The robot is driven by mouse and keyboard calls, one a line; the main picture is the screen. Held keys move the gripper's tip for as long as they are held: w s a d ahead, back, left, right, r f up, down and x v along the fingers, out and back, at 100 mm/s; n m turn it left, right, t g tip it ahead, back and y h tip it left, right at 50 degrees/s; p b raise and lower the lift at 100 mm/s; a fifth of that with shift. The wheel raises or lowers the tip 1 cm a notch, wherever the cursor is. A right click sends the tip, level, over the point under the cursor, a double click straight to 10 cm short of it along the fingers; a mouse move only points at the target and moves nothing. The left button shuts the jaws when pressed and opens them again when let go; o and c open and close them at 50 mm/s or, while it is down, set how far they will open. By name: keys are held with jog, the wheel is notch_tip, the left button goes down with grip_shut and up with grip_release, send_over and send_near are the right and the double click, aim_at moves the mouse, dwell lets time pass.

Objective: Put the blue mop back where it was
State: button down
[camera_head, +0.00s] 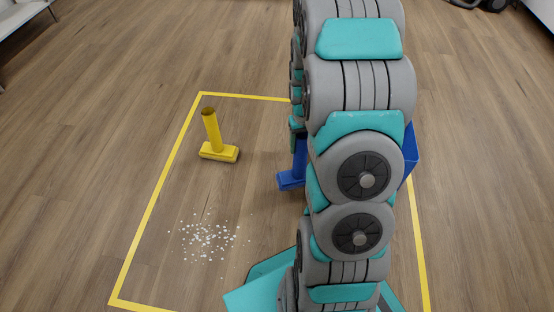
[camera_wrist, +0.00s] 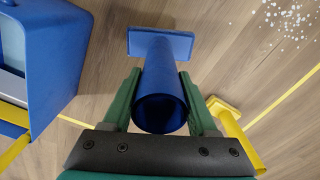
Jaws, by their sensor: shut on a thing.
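The blue mop (camera_wrist: 160,90) has a round hollow handle and a flat rectangular head (camera_wrist: 160,43). In the wrist view my gripper (camera_wrist: 160,76) is shut on its handle, one green finger on each side. In the head view the blue mop (camera_head: 291,180) shows only in part, left of my arm, with its head low near the floor. I cannot tell whether the head touches the floor. My arm hides most of its handle and most of my gripper in that view.
A blue bin-like box (camera_wrist: 58,60) stands beside the mop; my arm partly hides it in the head view (camera_head: 410,160). A yellow mop (camera_head: 212,133) stands upright at left. White specks (camera_head: 208,238) lie on the floor. Yellow tape (camera_head: 158,197) outlines the area.

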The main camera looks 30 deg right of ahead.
jog(key=shift+s+f, duration=0.3)
jog(key=shift+s, duration=0.25)
jog(key=shift+w+f, duration=0.1)
jog(key=shift+f, duration=0.05)
jog(key=w+f+b, duration=0.1)
jog(key=w+f, duration=0.1)
jog(key=w, duration=0.5)
jog(key=w+a+f+b, duration=0.1)
jog(key=w+f, duration=0.2)
jog(key=w, duration=0.5)
jog(key=shift+w+a, duration=0.15)
jog(key=shift+w, duration=0.1)
jog(key=shift+c, duration=0.9)
grip_release()
jog(key=shift+f, duration=0.1)
